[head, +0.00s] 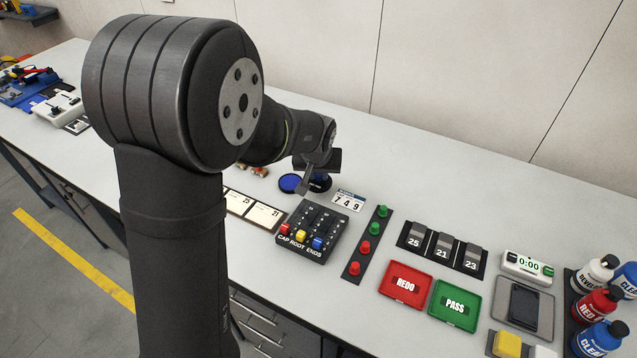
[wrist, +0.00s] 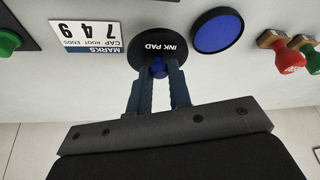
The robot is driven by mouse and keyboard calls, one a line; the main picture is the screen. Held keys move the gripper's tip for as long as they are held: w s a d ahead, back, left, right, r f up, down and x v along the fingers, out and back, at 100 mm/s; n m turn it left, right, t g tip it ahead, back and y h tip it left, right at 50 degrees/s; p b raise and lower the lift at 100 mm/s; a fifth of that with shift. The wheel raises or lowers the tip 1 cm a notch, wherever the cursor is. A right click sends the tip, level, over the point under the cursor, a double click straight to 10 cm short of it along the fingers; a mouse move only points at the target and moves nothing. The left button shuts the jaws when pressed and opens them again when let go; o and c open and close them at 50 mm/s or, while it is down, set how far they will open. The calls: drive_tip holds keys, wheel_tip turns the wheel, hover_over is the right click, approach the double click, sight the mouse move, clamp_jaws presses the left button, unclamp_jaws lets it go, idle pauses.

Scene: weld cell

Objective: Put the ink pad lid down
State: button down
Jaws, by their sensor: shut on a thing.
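The ink pad lid (wrist: 150,38) is a black disc marked INK PAD with a blue knob on top. My gripper (wrist: 159,75) is shut on that knob in the wrist view. In the head view my gripper (head: 317,178) points down at the lid (head: 322,187), which the gripper partly hides. The ink pad (wrist: 218,32) is a round blue pad with a dark rim, uncovered right beside the lid; it also shows in the head view (head: 290,183). I cannot tell whether the lid touches the table or hangs just above it.
A MARKS card (head: 348,200) reading 749 lies just right of the lid. Stamps (wrist: 284,52) with red and green heads lie beyond the ink pad.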

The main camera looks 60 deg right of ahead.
sight(318, 183)
drive_tip(key=shift+f, duration=1.95)
drive_tip(key=shift+f, duration=0.15)
drive_tip(key=c, duration=1.3)
unclamp_jaws()
drive_tip(key=v, duration=1.2)
